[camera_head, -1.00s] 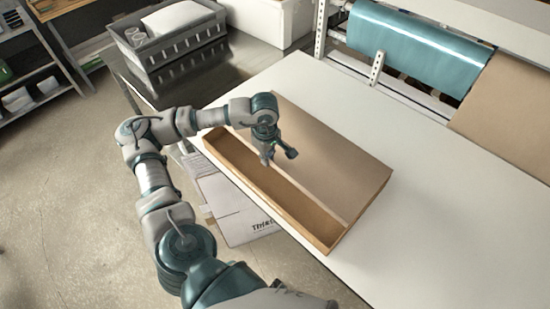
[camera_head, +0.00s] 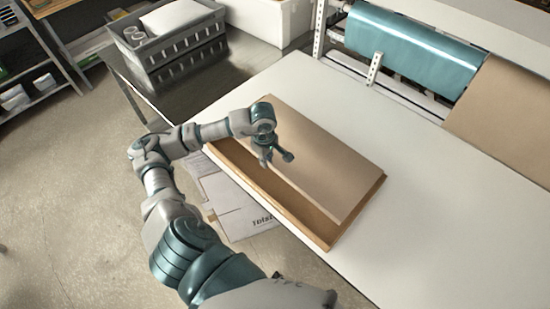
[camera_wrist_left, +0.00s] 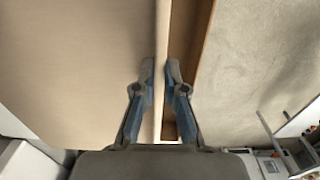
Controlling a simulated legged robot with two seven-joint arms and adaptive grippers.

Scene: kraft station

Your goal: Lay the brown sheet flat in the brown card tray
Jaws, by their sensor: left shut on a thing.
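The brown sheet (camera_head: 325,160) lies over most of the brown card tray (camera_head: 328,246) on the white table. A strip of the tray's inside shows along its near long side, and its right rim shows just beyond the sheet. My left gripper (camera_head: 266,162) is at the sheet's near long edge, above the tray. In the left wrist view the fingers (camera_wrist_left: 160,75) are shut on the edge of the sheet (camera_wrist_left: 75,60), with the tray's wall (camera_wrist_left: 204,40) to the right. Whether the sheet's far edge is inside the tray is unclear. My right gripper is out of view.
The white table (camera_head: 440,220) is clear to the right of the tray. A teal roll (camera_head: 410,45) and a brown paper roll (camera_head: 505,105) are at the back. A grey basket (camera_head: 175,50) stands on the dark bench at the left. A printed carton (camera_head: 240,215) is below the table edge.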

